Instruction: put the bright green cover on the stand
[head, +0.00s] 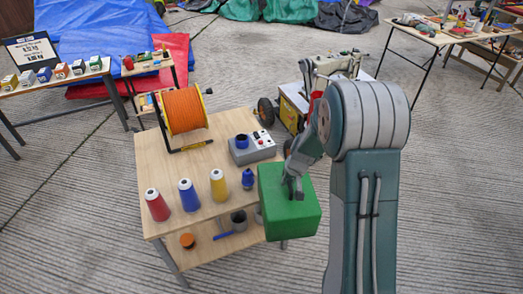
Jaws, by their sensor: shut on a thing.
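The bright green cover (302,219) is a box-like block at the front right corner of a light wooden two-level stand (165,170). My gripper (293,190) is at its top face, with its fingers shut on it. The cover overlaps the stand's right edge in the picture and looks held up beside it. Whether it touches the stand cannot be told. My arm hides part of what lies behind it.
A wheeled machine (293,98) stands behind. The top's front right is bare.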

